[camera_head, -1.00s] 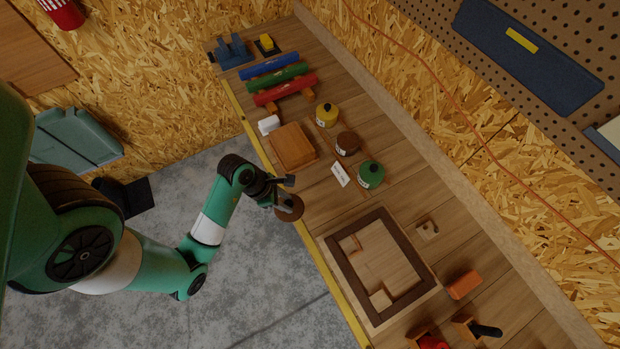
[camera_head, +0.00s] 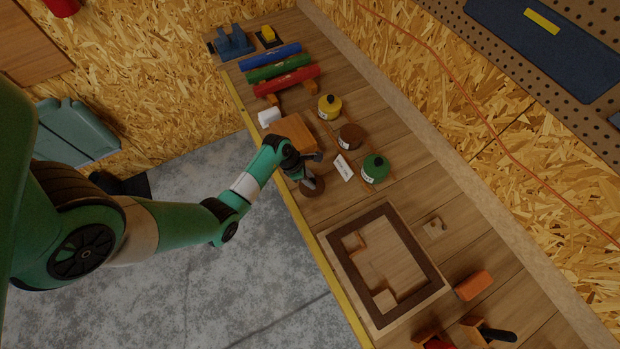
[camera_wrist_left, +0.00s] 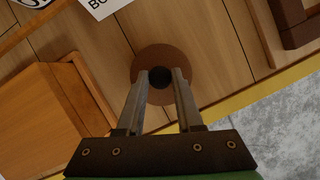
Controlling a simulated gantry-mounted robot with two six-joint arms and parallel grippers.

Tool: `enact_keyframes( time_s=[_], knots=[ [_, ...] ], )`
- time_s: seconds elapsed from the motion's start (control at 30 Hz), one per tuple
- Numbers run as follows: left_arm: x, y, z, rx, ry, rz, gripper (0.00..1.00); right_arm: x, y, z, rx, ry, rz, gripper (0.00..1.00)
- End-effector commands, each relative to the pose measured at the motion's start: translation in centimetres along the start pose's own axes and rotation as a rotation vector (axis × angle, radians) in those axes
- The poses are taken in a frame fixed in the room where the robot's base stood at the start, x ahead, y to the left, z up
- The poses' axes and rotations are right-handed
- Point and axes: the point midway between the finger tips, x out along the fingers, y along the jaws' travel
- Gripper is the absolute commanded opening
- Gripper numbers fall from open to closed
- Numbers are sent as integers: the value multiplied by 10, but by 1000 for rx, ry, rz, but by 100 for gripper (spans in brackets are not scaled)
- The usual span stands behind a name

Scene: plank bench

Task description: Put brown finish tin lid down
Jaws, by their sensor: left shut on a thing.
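The brown finish tin lid (camera_head: 312,190) is a round brown disc with a dark knob (camera_wrist_left: 160,77). My left gripper (camera_head: 308,178) is shut on that knob. In the left wrist view the two fingers (camera_wrist_left: 161,82) stand on either side of the knob, and the lid (camera_wrist_left: 150,58) spreads beneath them over the planks near the front edge. I cannot tell whether it touches the bench. The brown tin (camera_head: 350,137) stands at the back between a yellow tin (camera_head: 329,107) and a green tin (camera_head: 375,168). My right gripper is not in view.
A white label card (camera_head: 343,167) lies beside the tins. An orange-brown wooden block (camera_head: 294,133) is just beyond the gripper, with a white block (camera_head: 269,117) near it. A dark-framed tray (camera_head: 334,253) lies nearer. Bare planks surround the lid.

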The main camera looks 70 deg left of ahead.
Motion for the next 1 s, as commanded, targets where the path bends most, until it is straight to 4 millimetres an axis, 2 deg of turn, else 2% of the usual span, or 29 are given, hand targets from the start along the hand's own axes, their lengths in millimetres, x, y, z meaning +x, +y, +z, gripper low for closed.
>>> enact_keyframes(
  time_s=[0.33,0.37,0.5,0.83,1.0],
  knots=[
    [4,0,-1,1,-1,1,0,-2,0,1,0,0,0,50],
    [4,0,-1,1,-1,1,39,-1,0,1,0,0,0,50],
    [3,0,-1,1,-1,1,64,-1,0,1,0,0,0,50],
    [0,0,0,1,-1,1,65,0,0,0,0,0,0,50],
    [-25,0,2,0,-2,3,65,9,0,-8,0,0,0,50]
  ],
)
